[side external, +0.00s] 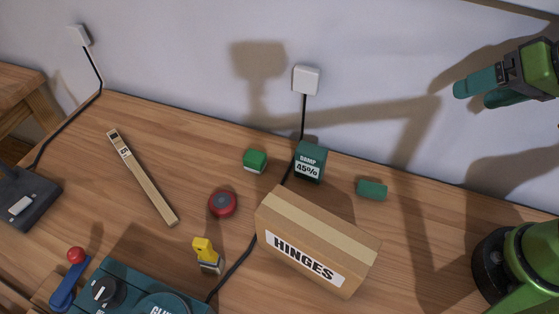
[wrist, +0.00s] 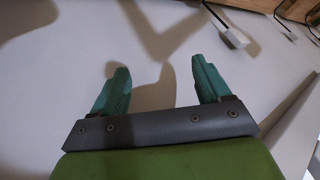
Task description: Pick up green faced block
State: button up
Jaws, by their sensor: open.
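A small block with a bright green top (side external: 256,159) and a pale lower edge sits on the wooden table, left of the dark teal box. A second small teal-green block (side external: 371,190) lies right of that box. My gripper (side external: 474,93) is high at the upper right in the side view, well away from both blocks. In the wrist view my gripper (wrist: 160,85) has its two teal fingers spread apart with nothing between them. The wrist view shows mostly wall, and neither block can be made out there.
A cardboard HINGES box (side external: 310,250) stands at front centre. The teal 45% box (side external: 310,163) is behind it. A red round object (side external: 222,203), a yellow-topped item (side external: 206,254) and a wooden stick (side external: 142,178) lie leftward. A black cable crosses the table.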

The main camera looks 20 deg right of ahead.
jog(key=n+t+h, duration=0.2)
jog(key=n+h, duration=1)
jog(key=n, duration=1.8)
send_over(259, 153)
jog(key=s+a, duration=0.2)
jog(key=a, duration=0.1)
notch_tip(259, 153, down, 16)
jog(key=shift+n, duration=0.3)
notch_tip(259, 153, down, 7)
jog(key=shift+w+d+r, duration=0.1)
jog(key=shift+d, duration=0.05)
jog(key=x, duration=0.5)
